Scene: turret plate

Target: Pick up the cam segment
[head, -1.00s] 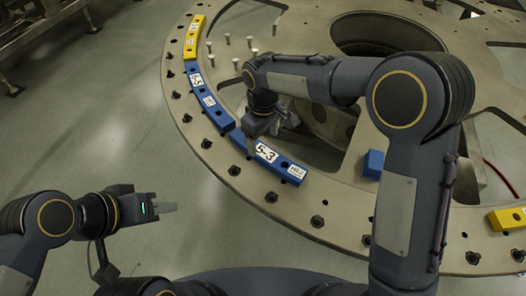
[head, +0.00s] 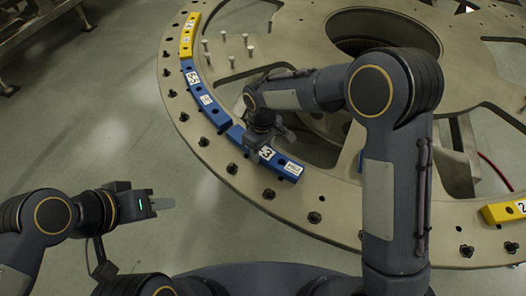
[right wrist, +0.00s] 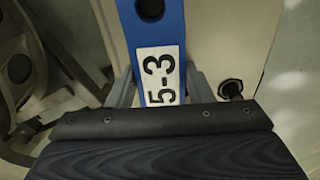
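The cam segment marked 5-3 is a blue curved bar (head: 277,161) lying on the ring of the turret plate, at the near end of a row of segments. My right gripper (head: 263,141) is down over its left part and hides some of it in the head view. In the right wrist view, the blue bar (right wrist: 150,32) with its 5-3 label runs between the two fingers (right wrist: 162,82). The fingers stand on either side of it, open, with little room to spare. My left gripper (head: 163,203) is away over the floor, seen side-on, with nothing visible in it.
The turret plate (head: 335,222) has several dark bolts along its rim. Another yellow segment (head: 503,211) lies at right. Several upright pins (head: 229,62) stand near the right forearm.

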